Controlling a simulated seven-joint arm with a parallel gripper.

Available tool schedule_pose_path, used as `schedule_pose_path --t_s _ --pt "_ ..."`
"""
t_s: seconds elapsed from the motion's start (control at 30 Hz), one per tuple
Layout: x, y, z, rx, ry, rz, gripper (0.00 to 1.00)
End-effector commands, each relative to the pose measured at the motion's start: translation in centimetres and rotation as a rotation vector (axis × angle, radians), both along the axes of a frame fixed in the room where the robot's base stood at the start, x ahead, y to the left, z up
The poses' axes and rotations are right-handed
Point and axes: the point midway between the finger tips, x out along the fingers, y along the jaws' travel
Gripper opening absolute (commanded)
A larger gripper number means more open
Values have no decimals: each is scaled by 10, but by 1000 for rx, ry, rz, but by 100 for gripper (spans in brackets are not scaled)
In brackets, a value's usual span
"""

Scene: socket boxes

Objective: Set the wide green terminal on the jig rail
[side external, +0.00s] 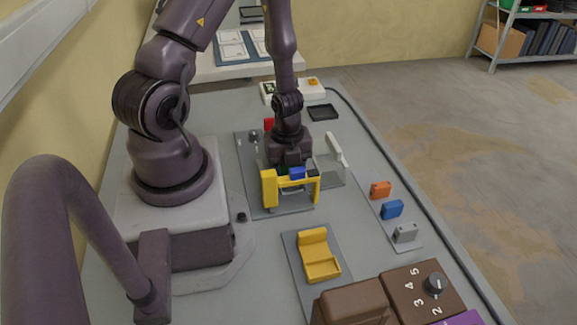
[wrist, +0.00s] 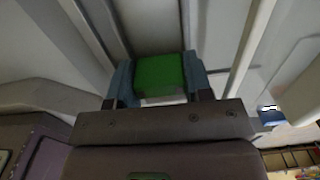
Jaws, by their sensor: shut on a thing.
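The wide green terminal (wrist: 160,75) sits between the two blue-grey fingers of my gripper (wrist: 160,82) in the wrist view. My gripper is shut on it. In the side external view my gripper (side external: 287,165) points down over the grey plate just behind a yellow frame (side external: 269,188). Only a dark green sliver shows under it there, and the terminal's underside is hidden. I cannot clearly make out the jig rail, or whether the terminal touches anything below. A blue block (side external: 297,173) is at the top of the yellow frame, close in front of my gripper.
A clear panel with a white top bar (side external: 335,149) stands right of my gripper. Orange (side external: 380,190), blue (side external: 392,209) and grey (side external: 405,233) blocks lie at right. A yellow holder (side external: 314,254) and brown boxes (side external: 353,302) are nearer.

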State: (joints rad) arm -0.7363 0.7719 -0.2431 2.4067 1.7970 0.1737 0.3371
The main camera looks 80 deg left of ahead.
Motion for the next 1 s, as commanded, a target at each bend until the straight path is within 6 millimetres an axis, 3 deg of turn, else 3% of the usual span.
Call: schedule_pose_path --t_s 0.03,0.23,0.27,0.37,0.4,0.53,0.57,0.63,1.0 --pt "-2 4 -11 -1 18 2 23" --pt "-2 4 -11 -1 18 1 23" --pt "-2 4 -11 -1 18 1 51" --pt "-2 4 -11 0 18 1 74" --pt "-2 4 -11 0 18 1 76" --pt "-2 5 -11 0 18 1 76" --pt "-2 5 -11 0 18 1 69" --pt "-2 5 -11 0 18 1 76" --pt "-2 7 -9 10 17 13 76"
